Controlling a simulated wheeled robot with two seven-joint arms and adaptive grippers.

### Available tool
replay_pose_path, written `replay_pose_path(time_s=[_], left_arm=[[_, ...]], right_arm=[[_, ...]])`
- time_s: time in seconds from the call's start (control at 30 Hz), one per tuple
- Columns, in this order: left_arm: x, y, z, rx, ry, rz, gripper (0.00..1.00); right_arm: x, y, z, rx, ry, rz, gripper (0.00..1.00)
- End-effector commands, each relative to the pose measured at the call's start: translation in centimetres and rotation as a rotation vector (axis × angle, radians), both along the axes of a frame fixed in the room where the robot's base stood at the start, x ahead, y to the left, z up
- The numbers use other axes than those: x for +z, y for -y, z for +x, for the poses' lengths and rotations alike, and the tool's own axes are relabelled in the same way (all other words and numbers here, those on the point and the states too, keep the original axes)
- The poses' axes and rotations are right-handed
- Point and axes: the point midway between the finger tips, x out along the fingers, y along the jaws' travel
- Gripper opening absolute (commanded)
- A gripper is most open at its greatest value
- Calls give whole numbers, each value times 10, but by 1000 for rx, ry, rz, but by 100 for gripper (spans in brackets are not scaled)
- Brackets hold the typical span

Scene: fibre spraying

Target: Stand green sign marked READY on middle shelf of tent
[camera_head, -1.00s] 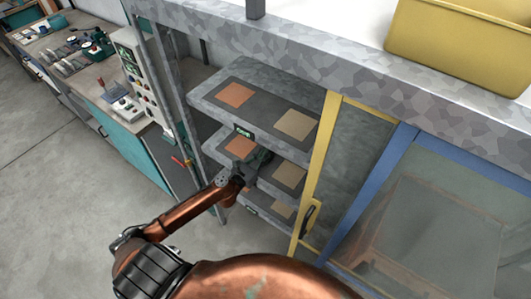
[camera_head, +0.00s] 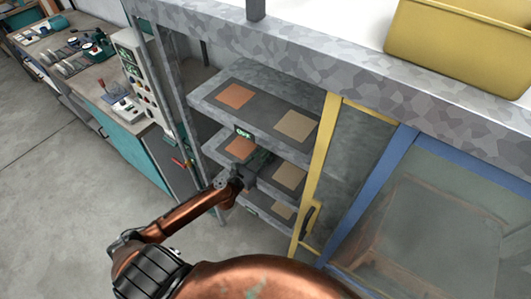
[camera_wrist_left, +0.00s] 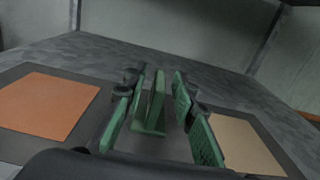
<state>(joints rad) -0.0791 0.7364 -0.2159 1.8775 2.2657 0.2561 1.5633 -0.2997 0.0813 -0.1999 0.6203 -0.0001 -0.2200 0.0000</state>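The green sign (camera_wrist_left: 157,102) stands upright on its foot on the middle shelf, between the orange and tan squares. Its lettering cannot be read from here. My left gripper (camera_wrist_left: 158,108) is open around it, with green pads on both sides. The sign is nearer the left finger, with a clear gap to the right finger. In the head view my left gripper (camera_head: 258,162) reaches in over the middle shelf, under the top shelf, and the sign cannot be made out there. My right gripper is not in view.
The top shelf (camera_head: 262,75) overhangs my left gripper. A yellow-framed door (camera_head: 318,165) and a blue-framed panel (camera_head: 375,190) stand to the right. The middle shelf carries an orange square (camera_wrist_left: 48,104) and a tan square (camera_wrist_left: 245,145). A yellow bin (camera_head: 460,45) sits on top.

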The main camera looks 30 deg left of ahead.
Motion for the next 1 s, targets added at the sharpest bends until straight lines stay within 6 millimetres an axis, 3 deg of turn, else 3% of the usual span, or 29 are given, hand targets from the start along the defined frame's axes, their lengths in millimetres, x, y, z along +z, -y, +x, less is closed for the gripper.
replay_pose_path(time_s=[0.3,0.5,0.7,1.0], left_arm=[[-3,-5,-66,1,-4,-2,25],[-3,-8,-97,1,-3,-2,25],[-1,-9,-111,1,-1,-1,25],[0,-9,-112,0,-1,0,25]], right_arm=[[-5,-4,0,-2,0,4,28],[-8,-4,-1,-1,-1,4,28],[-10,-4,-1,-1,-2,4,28],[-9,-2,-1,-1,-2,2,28]])
